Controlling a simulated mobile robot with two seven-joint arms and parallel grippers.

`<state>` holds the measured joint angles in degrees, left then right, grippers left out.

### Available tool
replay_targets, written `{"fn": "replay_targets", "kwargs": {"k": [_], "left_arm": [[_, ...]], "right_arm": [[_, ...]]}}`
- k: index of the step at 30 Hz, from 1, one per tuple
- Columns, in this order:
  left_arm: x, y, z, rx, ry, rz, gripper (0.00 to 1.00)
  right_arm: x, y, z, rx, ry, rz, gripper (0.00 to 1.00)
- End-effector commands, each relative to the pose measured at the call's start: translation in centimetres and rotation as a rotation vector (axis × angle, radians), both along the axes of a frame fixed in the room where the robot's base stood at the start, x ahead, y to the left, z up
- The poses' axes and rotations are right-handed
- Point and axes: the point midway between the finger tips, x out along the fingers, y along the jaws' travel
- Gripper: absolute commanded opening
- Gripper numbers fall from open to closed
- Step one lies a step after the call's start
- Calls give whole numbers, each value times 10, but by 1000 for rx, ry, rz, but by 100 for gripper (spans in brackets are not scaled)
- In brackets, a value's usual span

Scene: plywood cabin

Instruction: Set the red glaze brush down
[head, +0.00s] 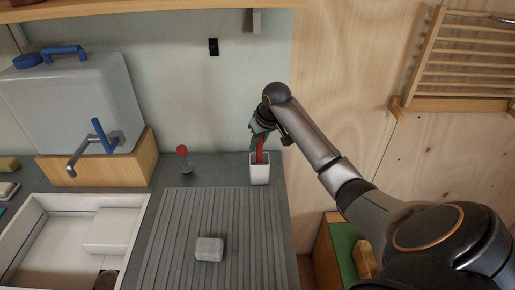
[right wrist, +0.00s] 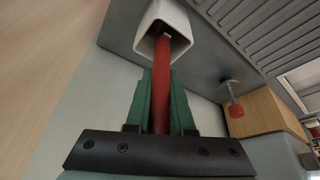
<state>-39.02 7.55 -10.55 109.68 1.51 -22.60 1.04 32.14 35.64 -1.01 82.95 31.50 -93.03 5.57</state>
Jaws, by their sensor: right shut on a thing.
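The red glaze brush (head: 260,151) shows as a red handle at the mouth of a white square cup (head: 260,172) on the grey counter. In the right wrist view the red brush (right wrist: 162,85) runs from my gripper into the opening of the white cup (right wrist: 163,27). My right gripper (head: 261,136) is above the cup, and its green fingers (right wrist: 161,92) are shut on the brush handle. The brush's lower end is hidden inside the cup. I cannot tell whether it touches the bottom. My left gripper is not in view.
A grey ribbed drainboard (head: 185,235) holds a pale block (head: 209,249). A red-knobbed fitting (head: 183,155) stands left of the cup. A white sink (head: 50,250) and a water container (head: 75,100) with a tap are at the left. A wooden rack (head: 460,105) hangs at the right.

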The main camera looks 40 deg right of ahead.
Motion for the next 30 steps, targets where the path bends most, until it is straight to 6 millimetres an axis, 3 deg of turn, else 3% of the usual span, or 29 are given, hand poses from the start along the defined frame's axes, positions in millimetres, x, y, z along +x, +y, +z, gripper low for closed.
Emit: {"fn": "replay_targets", "kwargs": {"k": [5,14,15,22,30], "left_arm": [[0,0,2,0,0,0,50],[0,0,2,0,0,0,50],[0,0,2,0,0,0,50],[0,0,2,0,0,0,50],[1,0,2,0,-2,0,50]], "right_arm": [[0,0,-20,0,2,1,0],[0,0,-22,0,0,1,0],[0,0,-22,0,0,1,23],[0,0,-22,0,0,1,49],[0,0,-21,0,-1,0,51]]}}
